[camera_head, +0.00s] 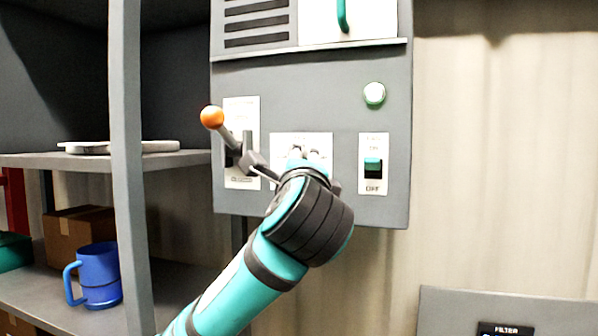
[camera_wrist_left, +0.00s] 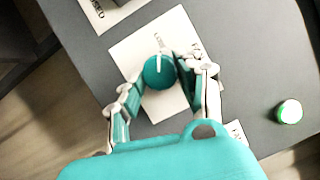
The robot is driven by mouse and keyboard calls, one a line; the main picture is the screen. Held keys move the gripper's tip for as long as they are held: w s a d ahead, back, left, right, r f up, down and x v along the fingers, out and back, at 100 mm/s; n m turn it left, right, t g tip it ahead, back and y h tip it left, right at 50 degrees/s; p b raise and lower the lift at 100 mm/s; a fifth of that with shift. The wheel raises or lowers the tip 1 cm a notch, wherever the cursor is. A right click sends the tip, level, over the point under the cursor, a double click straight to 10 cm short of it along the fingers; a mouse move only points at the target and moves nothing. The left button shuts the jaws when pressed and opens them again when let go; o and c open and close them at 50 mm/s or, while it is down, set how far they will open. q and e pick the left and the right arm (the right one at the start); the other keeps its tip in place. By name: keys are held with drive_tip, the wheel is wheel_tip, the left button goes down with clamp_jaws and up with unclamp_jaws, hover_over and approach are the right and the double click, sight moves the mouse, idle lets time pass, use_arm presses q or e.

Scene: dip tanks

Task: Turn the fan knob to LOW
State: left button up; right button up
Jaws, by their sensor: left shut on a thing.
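The fan knob (camera_wrist_left: 158,73) is a round teal knob with a white pointer line, on a white label plate (camera_wrist_left: 188,22) on the grey panel. In the left wrist view the pointer aims toward the picture's top, near small print too blurred to read. My left gripper (camera_wrist_left: 160,88) has one finger on each side of the knob and is shut on it. In the head view my left gripper (camera_head: 308,155) and wrist cover the knob, and only part of its plate (camera_head: 282,142) shows. My right gripper is in neither view.
Left of the knob plate, a lever with an orange ball (camera_head: 212,117) sticks out close to my gripper. To the right are a teal rocker switch (camera_head: 373,168) marked OFF and a green button (camera_head: 374,94). A shelf with a blue mug (camera_head: 98,277) stands at left.

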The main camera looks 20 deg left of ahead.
use_arm(q)
drive_tip(key=o, duration=1.1)
drive_tip(key=shift+o, duration=0.2)
drive_tip(key=v, duration=1.2)
